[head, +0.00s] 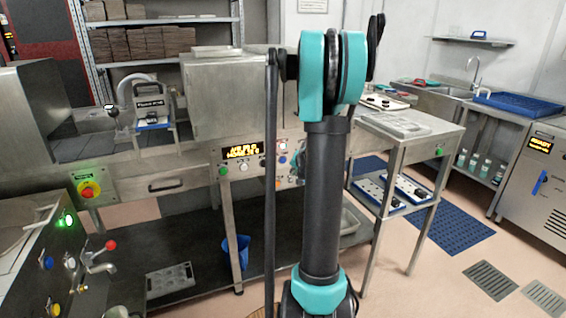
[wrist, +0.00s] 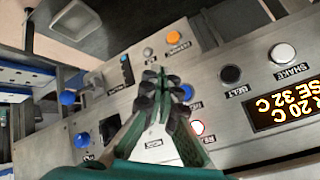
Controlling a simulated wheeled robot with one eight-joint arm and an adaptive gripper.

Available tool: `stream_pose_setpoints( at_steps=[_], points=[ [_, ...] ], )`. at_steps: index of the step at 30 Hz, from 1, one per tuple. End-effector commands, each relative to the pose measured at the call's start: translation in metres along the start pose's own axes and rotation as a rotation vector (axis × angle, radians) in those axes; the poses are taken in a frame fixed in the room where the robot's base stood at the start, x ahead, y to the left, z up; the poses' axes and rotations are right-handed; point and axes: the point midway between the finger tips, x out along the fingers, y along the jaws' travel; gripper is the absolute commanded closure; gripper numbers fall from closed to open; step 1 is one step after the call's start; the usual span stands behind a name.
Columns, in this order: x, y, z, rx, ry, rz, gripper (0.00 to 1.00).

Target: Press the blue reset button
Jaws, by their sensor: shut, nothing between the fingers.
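The blue button (wrist: 187,92) is on the metal control panel (wrist: 225,125) in the wrist view, just right of my fingertips and partly covered by them. Its label is too blurred to read surely. My gripper (wrist: 160,84) is shut and empty, with its fingertips in front of the panel beside the blue button. I cannot tell whether they touch anything. In the head view the blue button (head: 282,159) shows small at the left of my arm, which hides part of the panel there. My gripper is mostly hidden behind my arm in that view.
Near the blue button are an orange button (wrist: 172,38), a lit red-ringed button (wrist: 198,128), a black button (wrist: 230,74) and a white button (wrist: 282,54). An amber display (wrist: 285,105) lies at the right.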

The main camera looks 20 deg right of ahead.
Motion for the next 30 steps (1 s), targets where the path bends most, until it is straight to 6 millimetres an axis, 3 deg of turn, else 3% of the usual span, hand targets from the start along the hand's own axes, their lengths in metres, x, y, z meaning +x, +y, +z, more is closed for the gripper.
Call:
stream_pose_setpoints(
  at_steps=[18,30],
  points=[
    [0.05,-0.037,-0.037,-0.002,0.0,0.0,1.0],
    [0.058,-0.042,-0.042,-0.001,0.0,0.0,1.0]
  ],
)
